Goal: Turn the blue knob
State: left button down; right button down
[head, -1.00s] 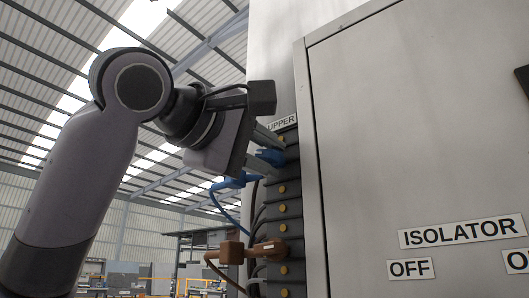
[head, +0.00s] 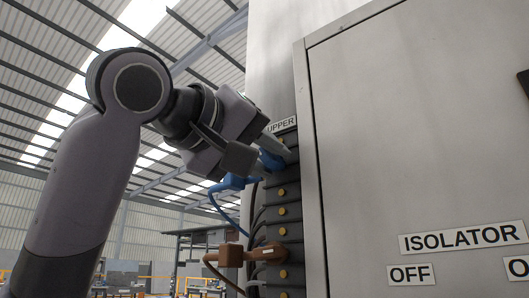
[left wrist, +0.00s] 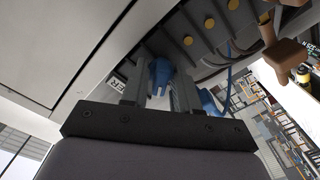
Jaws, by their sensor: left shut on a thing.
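The blue knob (head: 270,160) is on the dark terminal strip (head: 289,210) at the cabinet's left side, just under the UPPER label (head: 281,125). My left gripper (head: 277,150) is shut on it, with one finger on each side. In the left wrist view the blue knob (left wrist: 160,75) shows between the two grey fingers of my left gripper (left wrist: 160,88). The fingers partly hide the knob in the head view. My right gripper is in neither view.
A blue plug (head: 232,182) with a blue cable sits just below the gripper. A brown plug (head: 232,254) with a cable juts out lower down. The grey cabinet (head: 420,130) with ISOLATOR and OFF labels fills the right. Open hall lies to the left.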

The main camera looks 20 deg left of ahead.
pick_arm(q)
jog(key=m+p, duration=0.1)
jog(key=m, duration=0.5)
jog(key=shift+d, duration=0.1)
jog(key=m+p, duration=0.2)
jog(key=m, duration=0.3)
jog(key=shift+d+m, duration=0.1)
jog(key=shift+m, duration=0.3)
jog(key=m+p, duration=0.2)
jog(key=m, duration=0.3)
jog(key=shift+m, duration=0.3)
jog(key=m+p, duration=0.2)
jog(key=m, duration=0.2)
jog(key=shift+s+d+f+m, duration=0.1)
jog(key=shift+m, duration=0.3)
jog(key=c, duration=1.1)
grip_release()
jog(key=shift+c, duration=0.2)
